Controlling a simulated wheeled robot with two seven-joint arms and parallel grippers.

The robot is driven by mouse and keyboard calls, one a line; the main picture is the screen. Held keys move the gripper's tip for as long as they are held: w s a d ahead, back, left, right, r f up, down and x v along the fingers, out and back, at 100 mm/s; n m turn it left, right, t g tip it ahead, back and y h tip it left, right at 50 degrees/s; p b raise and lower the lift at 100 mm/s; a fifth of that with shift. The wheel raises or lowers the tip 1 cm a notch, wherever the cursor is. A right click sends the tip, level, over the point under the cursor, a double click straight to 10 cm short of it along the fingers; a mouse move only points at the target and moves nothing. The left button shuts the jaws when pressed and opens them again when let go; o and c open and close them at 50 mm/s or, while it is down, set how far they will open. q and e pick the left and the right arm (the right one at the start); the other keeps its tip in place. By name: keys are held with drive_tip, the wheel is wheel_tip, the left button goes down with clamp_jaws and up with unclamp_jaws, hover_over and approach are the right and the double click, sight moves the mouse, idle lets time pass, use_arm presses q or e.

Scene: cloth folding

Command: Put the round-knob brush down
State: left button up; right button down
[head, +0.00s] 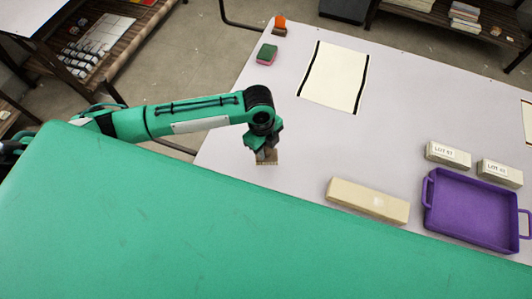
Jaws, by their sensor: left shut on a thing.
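My left gripper (265,150) is shut on a brush (267,160), near the left side of the pale table (300,155). The brush's tan, bristly lower part shows below the fingers. Its knob is hidden by the gripper. The brush is at or just above the table top; I cannot tell whether it touches. My right gripper is not in view.
A cream cloth (335,77) with black edges lies at the back. A green and pink sponge (266,54) and an orange-topped item (280,24) are at back left. A beige block (367,200), purple tray (470,211) and labelled blocks (447,154) (499,173) are to the right.

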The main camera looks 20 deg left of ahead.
use_arm(q)
wheel_tip(320, 180, down, 2)
drive_tip(key=shift+f, duration=0.15)
wheel_tip(320, 180, down, 3)
drive_tip(key=shift+f+p, duration=0.1)
drive_tip(key=shift+p, duration=0.2)
drive_tip(key=shift+f, duration=0.15)
drive_tip(key=o, duration=0.9)
drive_tip(key=r, duration=0.4)
drive_tip(key=a+r+b, duration=0.1)
drive_tip(key=r, duration=0.7)
drive_tip(key=shift+w+a+r, duration=0.1)
drive_tip(key=shift+w+a, duration=0.05)
drive_tip(key=shift+w, duration=0.2)
